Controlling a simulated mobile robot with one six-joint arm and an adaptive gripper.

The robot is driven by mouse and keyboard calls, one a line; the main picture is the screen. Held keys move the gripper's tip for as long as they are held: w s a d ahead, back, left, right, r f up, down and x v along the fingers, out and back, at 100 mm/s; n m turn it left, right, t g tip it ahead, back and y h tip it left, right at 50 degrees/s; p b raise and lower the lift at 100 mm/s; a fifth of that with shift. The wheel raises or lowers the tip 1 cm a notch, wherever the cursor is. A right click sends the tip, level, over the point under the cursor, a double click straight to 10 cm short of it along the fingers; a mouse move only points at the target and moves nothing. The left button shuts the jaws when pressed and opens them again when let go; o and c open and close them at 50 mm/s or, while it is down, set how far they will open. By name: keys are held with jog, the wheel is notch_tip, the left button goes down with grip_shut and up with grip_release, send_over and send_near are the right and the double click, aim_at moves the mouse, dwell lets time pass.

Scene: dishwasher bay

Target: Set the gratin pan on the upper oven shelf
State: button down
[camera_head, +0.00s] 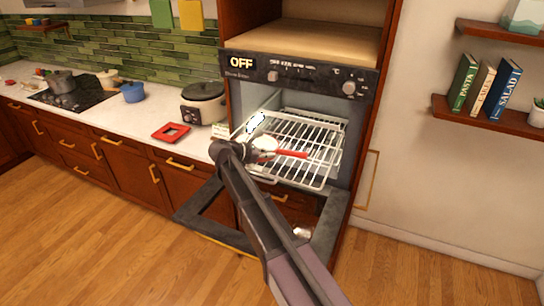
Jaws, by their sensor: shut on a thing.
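The oven (294,75) stands open with its door folded down, and its display reads OFF. Wire shelving (318,135) shows inside and reaches toward the door; I cannot clearly separate its levels. My gripper (262,148) is at the oven opening, in front of the left part of the shelving. It is shut on what appears to be the gratin pan (291,153), of which a red part shows to the right of the jaws. The rest of the pan is hidden or too small to tell. I cannot tell whether it touches the shelf.
The open oven door (200,205) juts out below my arm. Left of the oven, the counter (125,112) bears a slow cooker (204,103), a red trivet (171,132) and a blue pot (133,92). Wall shelves (505,119) with books hang at the right. The floor is clear.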

dwell(0.3)
jog(key=c, duration=0.8)
grip_release()
jog(key=shift+s+a+r+p, duration=0.25)
jog(key=shift+a+r+p, duration=0.05)
jog(key=p+v, duration=0.4)
jog(key=v, duration=0.6)
jog(key=shift+d, duration=0.1)
jog(key=shift+s+a+r, duration=0.2)
jog(key=shift+s+a, duration=0.15)
jog(key=shift+a, duration=0.15)
